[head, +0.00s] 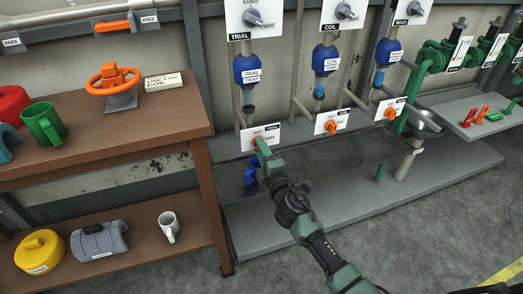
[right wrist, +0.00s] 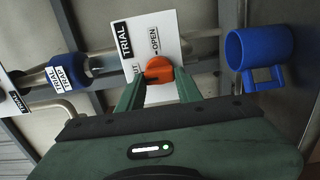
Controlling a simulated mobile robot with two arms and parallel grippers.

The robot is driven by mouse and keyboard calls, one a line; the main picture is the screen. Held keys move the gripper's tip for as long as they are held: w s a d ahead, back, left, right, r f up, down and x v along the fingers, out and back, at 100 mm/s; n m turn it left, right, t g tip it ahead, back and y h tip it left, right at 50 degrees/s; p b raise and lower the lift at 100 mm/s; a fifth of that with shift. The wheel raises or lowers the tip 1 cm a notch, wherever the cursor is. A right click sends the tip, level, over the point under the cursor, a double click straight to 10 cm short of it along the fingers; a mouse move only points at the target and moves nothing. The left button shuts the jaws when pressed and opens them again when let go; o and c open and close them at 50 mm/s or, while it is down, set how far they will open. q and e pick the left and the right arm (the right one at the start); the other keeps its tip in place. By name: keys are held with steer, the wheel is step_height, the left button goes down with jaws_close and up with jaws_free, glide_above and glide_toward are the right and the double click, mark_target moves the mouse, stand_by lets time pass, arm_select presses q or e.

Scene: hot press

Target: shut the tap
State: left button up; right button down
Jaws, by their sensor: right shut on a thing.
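The trial tap has an orange handle (head: 258,141) on a white plate marked TRIAL. In the right wrist view the handle (right wrist: 158,70) sits between my fingers, beside a plate (right wrist: 150,40) reading OPEN, with another word partly hidden. My right gripper (head: 262,147) reaches the tap from below right; the wrist view shows its two green fingers (right wrist: 158,84) shut on the handle. A blue mug (head: 252,175) is below the tap, and shows at right in the wrist view (right wrist: 258,52). My left gripper is out of view.
Two similar orange taps (head: 331,126) (head: 390,114) stand to the right along the pipes. A brown shelf at left holds an orange valve wheel (head: 113,80) and a green mug (head: 43,124). A grey bench (head: 370,190) runs under the taps; floor is clear in front.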

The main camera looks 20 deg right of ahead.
steer(key=shift+f, duration=0.1)
stand_by(0.4)
steer(key=c, duration=0.9)
jaws_free()
steer(key=shift+c, duration=0.2)
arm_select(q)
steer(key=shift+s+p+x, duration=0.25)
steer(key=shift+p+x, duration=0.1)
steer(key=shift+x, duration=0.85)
arm_select(e)
steer(key=s, duration=0.8)
steer(key=shift+d, duration=0.15)
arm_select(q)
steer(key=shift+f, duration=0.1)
